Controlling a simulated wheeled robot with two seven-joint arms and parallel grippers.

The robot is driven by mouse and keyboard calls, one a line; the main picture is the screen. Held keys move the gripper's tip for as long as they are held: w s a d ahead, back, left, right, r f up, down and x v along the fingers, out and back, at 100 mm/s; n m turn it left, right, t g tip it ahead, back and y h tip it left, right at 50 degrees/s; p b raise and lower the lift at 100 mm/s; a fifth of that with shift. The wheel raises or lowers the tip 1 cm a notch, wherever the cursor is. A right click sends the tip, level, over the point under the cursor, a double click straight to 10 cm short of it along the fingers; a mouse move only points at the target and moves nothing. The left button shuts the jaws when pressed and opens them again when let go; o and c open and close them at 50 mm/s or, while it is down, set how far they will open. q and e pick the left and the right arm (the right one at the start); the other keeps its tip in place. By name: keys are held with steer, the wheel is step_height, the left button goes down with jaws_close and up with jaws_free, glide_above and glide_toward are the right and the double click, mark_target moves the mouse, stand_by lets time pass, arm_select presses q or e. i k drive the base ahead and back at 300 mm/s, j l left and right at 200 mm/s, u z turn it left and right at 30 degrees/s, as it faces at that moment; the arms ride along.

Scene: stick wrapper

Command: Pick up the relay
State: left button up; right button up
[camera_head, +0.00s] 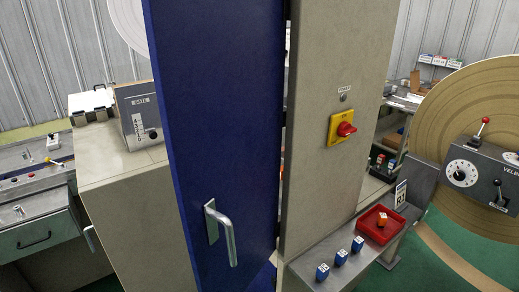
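Three small blue blocks with pale tops, which look like relays, stand in a row on a grey metal shelf: one at the left (322,271), one in the middle (341,257) and one at the right (358,244). A similar orange block (382,219) sits in a red tray (367,229) farther along the same shelf (308,265). I cannot tell which block the task means. Neither of my grippers is in view.
A tall blue cabinet door (215,120) with a metal handle (221,232) stands left of the shelf, seemingly ajar. A beige panel (325,90) carries a red rotary switch (345,130) on yellow. A grey control box (470,172) and a large tan disc (450,110) stand right.

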mark_target(342, 257)
steer(key=i+j+z, duration=0.2)
steer(key=j+z, duration=0.25)
steer(key=j, duration=0.4)
steer(key=j+z, duration=0.5)
steer(key=j, duration=0.35)
steer(key=l+z, duration=0.15)
steer(key=l, duration=1.05)
steer(key=i+l+z, duration=0.2)
steer(key=l, duration=1)
steer(key=i+j, duration=0.65)
steer(key=i, duration=0.15)
